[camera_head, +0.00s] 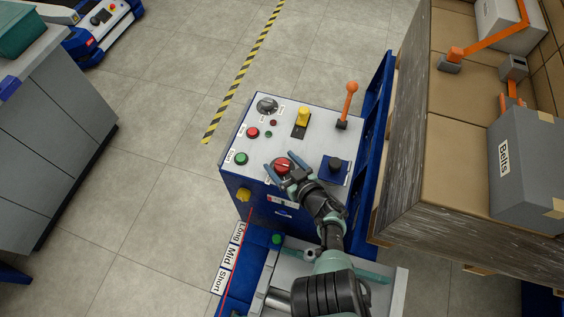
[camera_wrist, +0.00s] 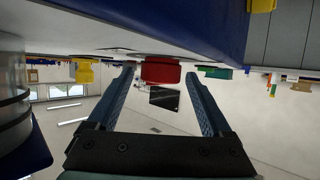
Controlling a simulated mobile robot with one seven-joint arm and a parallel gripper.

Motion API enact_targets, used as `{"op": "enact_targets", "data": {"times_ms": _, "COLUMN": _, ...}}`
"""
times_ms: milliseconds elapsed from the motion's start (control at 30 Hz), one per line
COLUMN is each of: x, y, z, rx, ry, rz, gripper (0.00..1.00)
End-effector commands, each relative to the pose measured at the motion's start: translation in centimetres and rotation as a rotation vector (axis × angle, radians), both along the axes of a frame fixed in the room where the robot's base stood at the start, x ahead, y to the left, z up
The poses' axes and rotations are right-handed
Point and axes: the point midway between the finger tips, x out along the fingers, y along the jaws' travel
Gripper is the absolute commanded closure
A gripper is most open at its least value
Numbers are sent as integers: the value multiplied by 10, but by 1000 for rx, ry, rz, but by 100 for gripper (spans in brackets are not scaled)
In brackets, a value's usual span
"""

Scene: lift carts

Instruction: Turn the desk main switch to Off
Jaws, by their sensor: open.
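The blue desk (camera_head: 236,190) has a pale control top. A round red knob (camera_head: 282,166), which looks like the main switch, sits near its front edge; its label and exact setting are not readable. My gripper (camera_head: 281,162) is open, one finger on each side of this knob. In the wrist view the red knob (camera_wrist: 162,70) shows between the two blue fingertips (camera_wrist: 158,75), with small gaps on both sides. I cannot tell whether either finger touches it.
A loaded crate (camera_head: 405,150) stands close on the right. Open floor lies left.

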Motion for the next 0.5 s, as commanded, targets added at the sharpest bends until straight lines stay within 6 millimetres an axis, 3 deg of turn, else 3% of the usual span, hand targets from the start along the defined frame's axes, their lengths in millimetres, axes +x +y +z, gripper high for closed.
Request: {"op": "enact_targets", "data": {"times_ms": 500, "x": 0, "y": 0, "z": 66, "rx": 0, "ry": -1, "rz": 0, "gripper": 16}}
